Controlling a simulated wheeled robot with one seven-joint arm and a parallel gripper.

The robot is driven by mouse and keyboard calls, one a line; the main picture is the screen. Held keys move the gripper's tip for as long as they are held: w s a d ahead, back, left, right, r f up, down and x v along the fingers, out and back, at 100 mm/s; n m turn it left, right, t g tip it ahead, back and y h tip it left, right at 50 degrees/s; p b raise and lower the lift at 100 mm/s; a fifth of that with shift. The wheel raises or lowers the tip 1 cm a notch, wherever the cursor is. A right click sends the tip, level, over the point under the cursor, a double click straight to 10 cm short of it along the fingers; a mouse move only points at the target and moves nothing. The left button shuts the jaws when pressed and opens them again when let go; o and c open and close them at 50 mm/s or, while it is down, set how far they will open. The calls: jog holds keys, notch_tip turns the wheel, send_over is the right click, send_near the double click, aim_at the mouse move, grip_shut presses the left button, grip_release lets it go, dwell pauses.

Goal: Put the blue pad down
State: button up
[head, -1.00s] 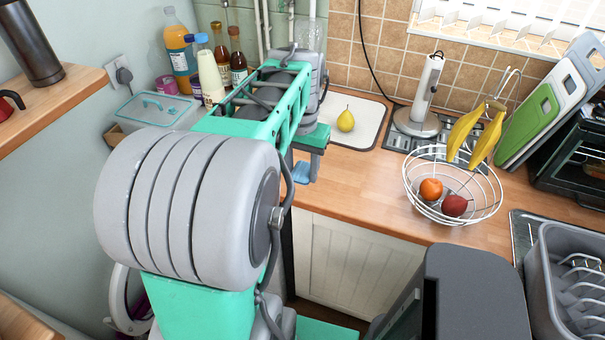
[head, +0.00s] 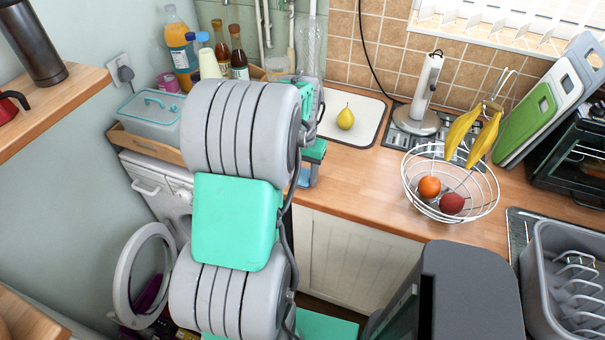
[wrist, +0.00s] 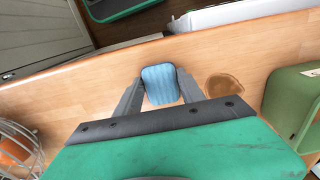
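The blue pad (wrist: 161,86) is a small light-blue ribbed rounded square, between the two grey fingers of my gripper (wrist: 161,74) in the wrist view. Both fingers meet its sides, so my gripper looks shut on it. The wooden counter (wrist: 95,92) lies behind the pad. In the head view a bit of the pad (head: 303,178) shows at the end of my arm, close to the counter's front edge, mostly hidden by my arm. I cannot tell whether the pad touches the counter.
A brown round patch (wrist: 223,86) marks the counter beside the pad. A green object (wrist: 290,108) stands at right in the wrist view. A pear (head: 346,118) on a white board (head: 368,122) and a wire fruit basket (head: 408,190) stand farther right. The washing machine door (head: 122,285) hangs open.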

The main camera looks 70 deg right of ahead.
aim_at(303, 177)
jog(key=o, duration=0.4)
notch_tip(303, 177, up, 12)
jog(key=w+a+r+n+t+h, duration=0.1)
jog(key=w+a+n, duration=0.3)
jog(key=w+a, duration=0.5)
jog(key=w+a+n, duration=0.4)
jog(key=w+a, duration=0.4)
jog(key=w, duration=0.4)
jog(key=w+a+f+n+t, duration=0.1)
jog(key=a+n, duration=0.2)
jog(key=a, duration=0.6)
jog(key=w+a+f+n, duration=0.1)
jog(key=a+n, duration=0.3)
jog(key=a, duration=0.5)
jog(key=w+a+f+n+t+y+b, duration=0.1)
jog(key=a+n, duration=0.3)
jog(key=a, duration=0.5)
jog(key=shift+a+f+t, duration=0.2)
jog(key=shift+f+t, duration=0.1)
jog(key=shift+f, duration=0.15)
